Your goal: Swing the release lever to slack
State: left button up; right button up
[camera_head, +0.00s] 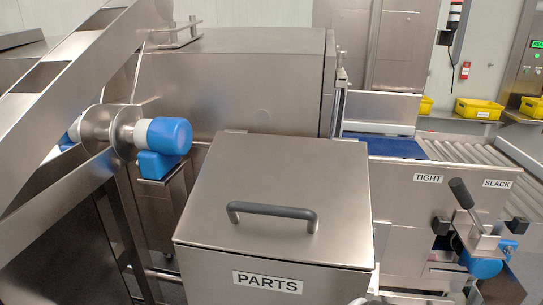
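The release lever (462,194) is on the front side of the conveyor at the right. It has a black grip on a metal stem and leans up and to the left. Its grip lies between the TIGHT label (428,178) and the SLACK label (497,184), tilted toward the TIGHT side. The lever rises from a steel bracket (486,242) above a blue cylindrical part (482,267). Neither of my grippers can be made out in the head view.
A steel bin (272,190) marked PARTS, with a closed lid and dark handle, stands in front, left of the lever. A blue belt (395,148) leads to rollers (465,152) behind the lever. Yellow trays (478,108) stand farther back. A steel frame fills the left.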

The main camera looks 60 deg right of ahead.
aim_at(456, 185)
jog(key=i+z, duration=0.1)
jog(key=z, duration=0.75)
jog(key=i+j+z, duration=0.1)
jog(key=z, duration=0.35)
jog(key=i+j+z, duration=0.1)
jog(key=z, duration=0.3)
jog(key=j+z, duration=0.1)
jog(key=z, duration=0.35)
jog(key=i+j, duration=0.05)
